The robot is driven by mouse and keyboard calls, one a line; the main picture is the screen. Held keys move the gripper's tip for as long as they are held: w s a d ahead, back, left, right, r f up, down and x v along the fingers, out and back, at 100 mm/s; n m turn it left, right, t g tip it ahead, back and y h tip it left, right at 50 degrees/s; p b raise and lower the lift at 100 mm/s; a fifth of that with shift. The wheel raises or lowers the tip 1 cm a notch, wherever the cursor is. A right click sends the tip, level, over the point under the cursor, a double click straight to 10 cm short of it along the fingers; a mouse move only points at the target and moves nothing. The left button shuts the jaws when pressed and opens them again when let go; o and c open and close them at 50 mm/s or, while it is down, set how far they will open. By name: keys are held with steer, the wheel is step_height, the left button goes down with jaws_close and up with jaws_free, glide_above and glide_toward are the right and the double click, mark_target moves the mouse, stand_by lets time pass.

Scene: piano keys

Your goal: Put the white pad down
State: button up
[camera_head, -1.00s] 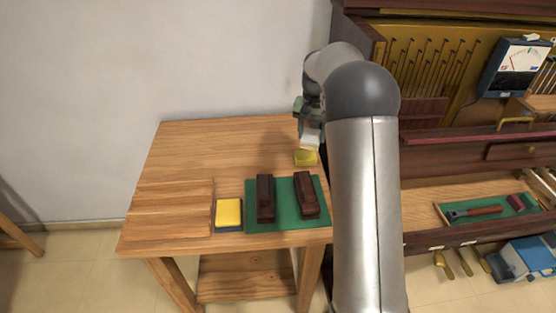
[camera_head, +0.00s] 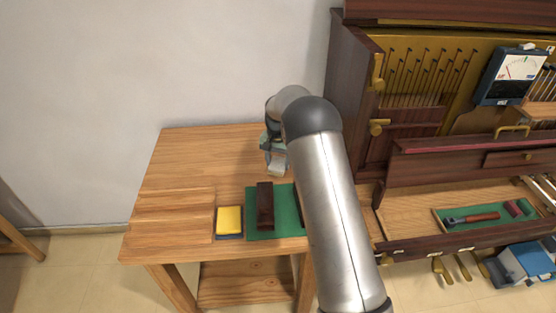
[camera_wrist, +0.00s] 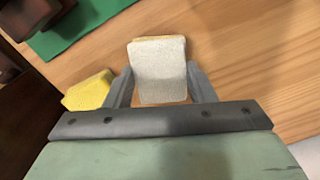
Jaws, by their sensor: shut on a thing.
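The white pad (camera_wrist: 160,72) is between the two fingers of my gripper (camera_wrist: 160,88) in the wrist view, with a thin yellowish edge at its far side. My gripper (camera_head: 276,158) is shut on it, over the back part of the wooden table (camera_head: 205,155). In the head view the white pad (camera_head: 277,170) shows just below the gripper, behind the green mat. I cannot tell whether it touches the table. A loose yellow pad (camera_wrist: 88,92) lies left of the gripper in the wrist view; my arm hides it in the head view.
A dark brown block (camera_head: 265,205) stands on the green mat (camera_head: 284,196); a second is mostly hidden by my arm. A yellow pad on a blue base (camera_head: 229,220) sits left of the mat. Bare wood lies behind and left. The open piano cabinet (camera_head: 352,90) stands right.

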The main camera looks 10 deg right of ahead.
mark_target(278, 163)
steer(key=shift+f, duration=0.2)
steer(key=o, duration=0.9)
steer(key=shift+r, duration=0.1)
step_height(278, 163, up, 12)
steer(key=shift+r+b, duration=0.15)
steer(key=shift+b, duration=0.25)
